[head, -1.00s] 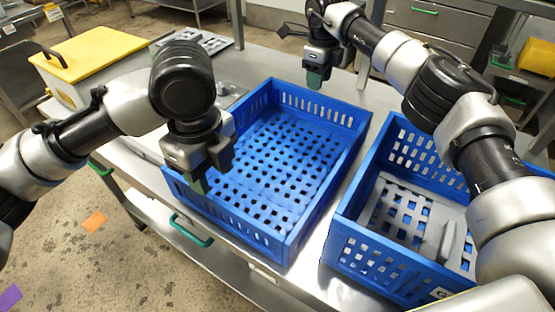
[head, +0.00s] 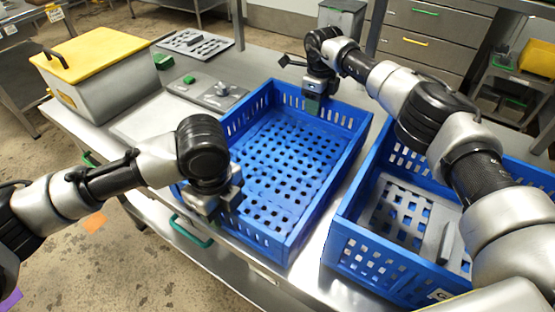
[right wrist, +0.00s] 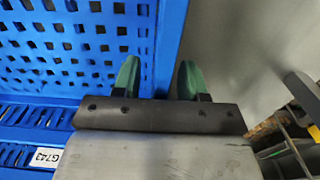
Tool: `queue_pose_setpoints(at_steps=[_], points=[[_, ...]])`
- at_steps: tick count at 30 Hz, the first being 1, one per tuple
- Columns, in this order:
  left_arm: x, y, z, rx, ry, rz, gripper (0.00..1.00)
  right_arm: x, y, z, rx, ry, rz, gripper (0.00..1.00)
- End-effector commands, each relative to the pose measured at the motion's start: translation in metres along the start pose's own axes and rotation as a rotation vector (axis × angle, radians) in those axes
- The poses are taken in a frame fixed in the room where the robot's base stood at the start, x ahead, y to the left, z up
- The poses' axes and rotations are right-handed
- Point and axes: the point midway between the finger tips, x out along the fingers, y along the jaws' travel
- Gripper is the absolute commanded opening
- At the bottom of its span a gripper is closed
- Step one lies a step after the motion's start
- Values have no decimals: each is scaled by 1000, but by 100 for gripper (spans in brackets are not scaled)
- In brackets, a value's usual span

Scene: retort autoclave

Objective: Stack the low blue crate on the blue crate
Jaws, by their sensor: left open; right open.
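The low blue crate (head: 290,252) stands empty on the steel table, in the middle of the head view. The blue crate (head: 375,262), with taller walls, stands to its right. My left gripper (head: 217,222) is at the low crate's left wall; its fingertips are hidden there. My right gripper (head: 314,104) is at the low crate's far wall. In the right wrist view the green fingers of my right gripper (right wrist: 160,80) are apart, with the wall of the low blue crate (right wrist: 100,45) between them.
A grey perforated tray (head: 385,205) lies inside the blue crate. Grey plates (head: 210,90) lie behind the low crate. A narrow strip of bare table separates the two crates.

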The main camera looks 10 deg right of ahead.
Motion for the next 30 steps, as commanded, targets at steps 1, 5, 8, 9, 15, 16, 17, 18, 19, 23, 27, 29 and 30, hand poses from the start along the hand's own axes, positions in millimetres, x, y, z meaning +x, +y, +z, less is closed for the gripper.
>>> queue_pose_setpoints(at_steps=[1, 5, 8, 9, 15, 16, 17, 18, 19, 23, 27, 29, 30], points=[[0, 0, 0, 0, 0, 0, 43, 0, 0, 0, 0, 0, 0, 43], [0, 0, 0, 0, 0, 0, 30, 0, 0, 0, 0, 0, 0, 30], [0, 0, 0, 0, 0, 0, 15, 0, 0, 0, 0, 0, 0, 15], [0, 0, 0, 0, 0, 0, 9, 0, 0, 0, 0, 0, 0, 9], [-1, 0, 0, 0, 0, 0, 0, 0, 0, 0, 0, 0, 0, 0], [-1, 0, 0, 0, 0, 0, 0, 0, 0, 0, 0, 0, 0, 0], [-1, 0, 0, 0, 0, 0, 0, 0, 0, 0, 0, 0, 0, 0], [-1, 0, 0, 0, 0, 0, 0, 0, 0, 0, 0, 0, 0, 0], [-1, 0, 0, 0, 0, 0, 0, 0, 0, 0, 0, 0, 0, 0], [-2, 0, 0, 0, -1, -1, 0, -1, 0, 0, 0, -2, -1, 0], [-3, 0, 0, 0, -1, -1, 0, -3, 0, 0, 0, -2, -1, 0], [-6, 0, 0, 0, -1, -1, 0, -6, 0, 0, 0, -2, -1, 0], [-8, 0, 0, 1, -1, -2, 0, -8, 0, 0, 0, -2, -1, 0]])
